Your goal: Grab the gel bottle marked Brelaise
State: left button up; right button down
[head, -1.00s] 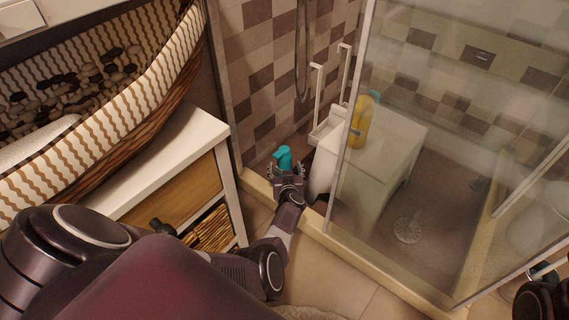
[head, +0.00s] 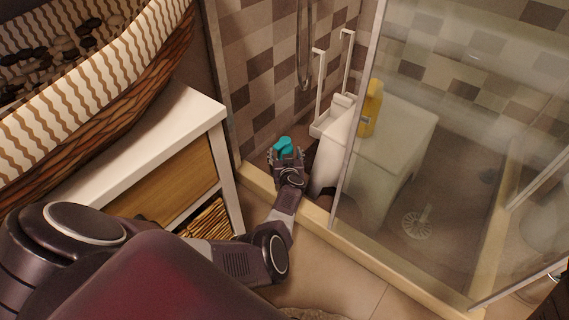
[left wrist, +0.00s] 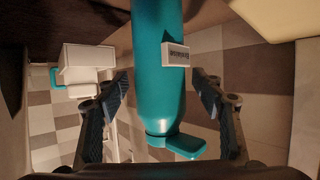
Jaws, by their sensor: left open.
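A teal bottle (left wrist: 158,75) with a small white label plate stands between the spread fingers of my left gripper (left wrist: 165,110) in the left wrist view. In the head view the teal bottle top (head: 283,145) shows just beyond my left gripper (head: 286,158), inside the shower near the tiled wall. The gripper is open, with gaps to the bottle on both sides. A yellow bottle (head: 372,108) stands on the white stool, partly behind glass. My right gripper does not show clearly in the head view.
A glass shower panel (head: 440,180) stands right of my left arm. A white stool (head: 405,140) and a white rack (head: 328,118) are beyond the entrance. The wicker-basket cabinet (head: 150,150) is close on the left. A raised sill (head: 390,250) edges the shower.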

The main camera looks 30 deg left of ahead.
pick_arm(q)
jog(key=shift+c, duration=0.5)
grip_shut()
jog(key=shift+r, duration=0.15)
